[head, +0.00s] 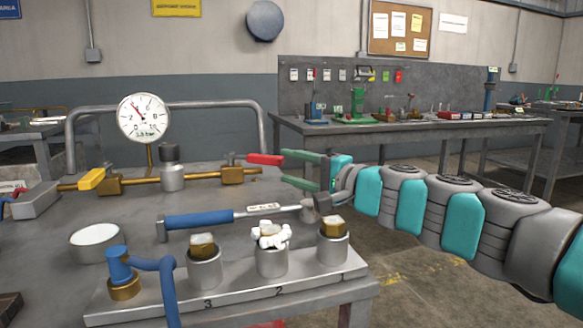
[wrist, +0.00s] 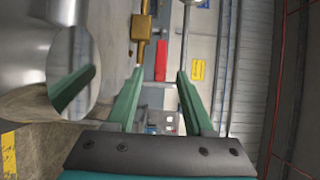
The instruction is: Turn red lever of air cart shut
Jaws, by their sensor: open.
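The red lever (head: 264,159) sits above a brass valve (head: 232,175) at the right end of the air cart's (head: 60,225) brass pipe. It points right, roughly along the pipe. My gripper (head: 284,167) comes in from the right with its green fingers open and empty. Its tips are close to the lever's free end. In the wrist view, the red lever (wrist: 161,61) shows in the gap between the two fingertips (wrist: 160,73), with the brass valve (wrist: 140,28) to its left. I cannot tell whether a finger touches the lever.
A yellow lever (head: 91,179) is at the pipe's left end. A round gauge (head: 144,118) stands behind the pipe. A blue-handled tool (head: 200,219) and a rack (head: 230,303) with several cups lie in front. A workbench (head: 420,127) stands behind; floor at right is clear.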

